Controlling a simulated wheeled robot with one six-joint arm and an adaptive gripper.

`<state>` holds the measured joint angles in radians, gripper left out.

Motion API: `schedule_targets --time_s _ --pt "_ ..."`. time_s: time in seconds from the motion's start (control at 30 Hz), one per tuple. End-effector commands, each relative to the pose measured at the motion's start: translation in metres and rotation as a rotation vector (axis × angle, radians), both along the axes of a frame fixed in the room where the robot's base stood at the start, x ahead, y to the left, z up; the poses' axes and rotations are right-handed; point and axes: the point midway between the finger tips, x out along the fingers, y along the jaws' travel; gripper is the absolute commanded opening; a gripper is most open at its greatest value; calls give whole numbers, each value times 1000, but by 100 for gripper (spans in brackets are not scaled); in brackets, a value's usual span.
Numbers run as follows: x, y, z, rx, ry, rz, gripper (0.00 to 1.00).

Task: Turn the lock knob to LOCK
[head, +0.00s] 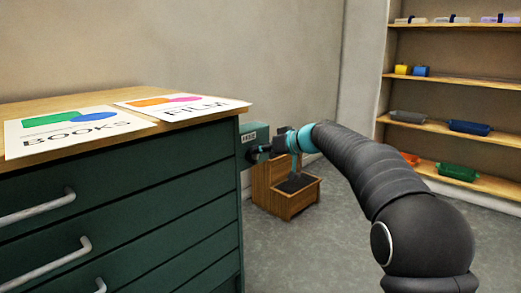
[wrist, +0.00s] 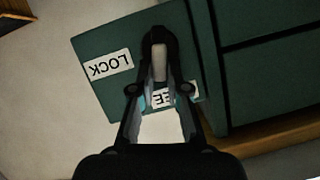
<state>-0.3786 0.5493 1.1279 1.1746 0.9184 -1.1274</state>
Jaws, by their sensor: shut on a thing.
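The dark green lock plate (wrist: 95,50) fills the middle of the wrist view, turned nearly upside down. Its LOCK label (wrist: 110,66) is clear on the left. A second label (wrist: 162,97), probably FREE, is partly hidden behind my gripper. My gripper (wrist: 160,42) is shut on a pale, narrow thing in front of the plate, which I take to be the lock knob (wrist: 159,62). The knob's long side runs up and down in the picture; its pointing end is unclear. In the head view my gripper (head: 263,150) reaches the green lock box (head: 254,133) and hides the knob.
The green drawer cabinet (head: 130,200) stands left of the lock box, with BOOKS (head: 75,130) and FILM (head: 180,106) sheets on top. A wooden box (head: 290,203) is on the floor behind my arm. Shelves (head: 455,80) with several containers stand at the right.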

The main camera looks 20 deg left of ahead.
Motion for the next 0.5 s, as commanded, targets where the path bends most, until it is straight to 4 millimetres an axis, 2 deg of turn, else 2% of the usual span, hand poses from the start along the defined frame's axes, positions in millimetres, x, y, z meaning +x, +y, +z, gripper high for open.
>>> schedule_targets --time_s 0.5 --pt "8 3 -10 185 463 7 0"
